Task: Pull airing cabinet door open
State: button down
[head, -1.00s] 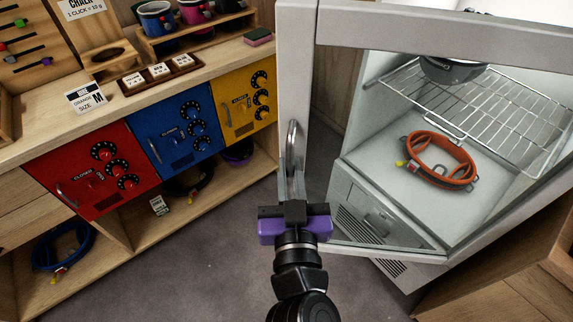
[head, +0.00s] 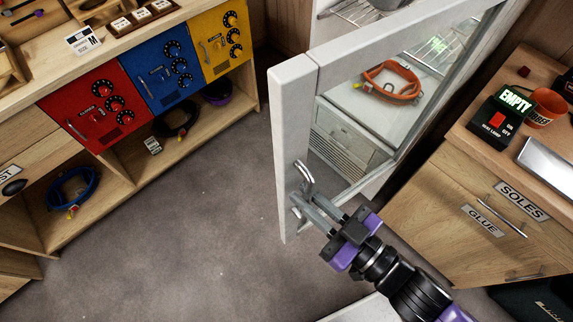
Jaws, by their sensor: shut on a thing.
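The airing cabinet door (head: 292,135) has a pale frame around a glass pane and stands ajar, swung out from the cabinet. Its metal bar handle (head: 306,178) is near the free edge, low on the frame. My gripper (head: 304,206) is shut on the handle's lower part, reaching in from the lower right; the exact finger contact is partly hidden. Through the glass, an orange harness (head: 392,80) lies inside the airing cabinet (head: 350,130), above a vented lower panel. A wire shelf (head: 365,10) shows above the door's top edge.
A bench with red (head: 95,105), blue and yellow lockers is at left. Grey floor (head: 190,210) between is clear.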

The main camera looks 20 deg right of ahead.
jog(key=s+d+n+g+y, duration=0.1)
jog(key=s+d+n+y, duration=0.1)
jog(key=s, duration=0.7)
jog(key=shift+d+g+y+p, duration=0.3)
jog(key=shift+d+y+p, duration=0.1)
jog(key=shift+d, duration=0.25)
jog(key=c, duration=1.5)
grip_release()
jog(key=shift+w, duration=0.1)
jog(key=shift+o, duration=0.2)
jog(key=b+v, duration=0.1)
jog(key=v, duration=0.6)
jog(key=shift+s+d+b, duration=0.2)
jog(key=shift+s+b, duration=0.15)
jog(key=shift+b, duration=0.05)
jog(key=shift+f, duration=0.15)
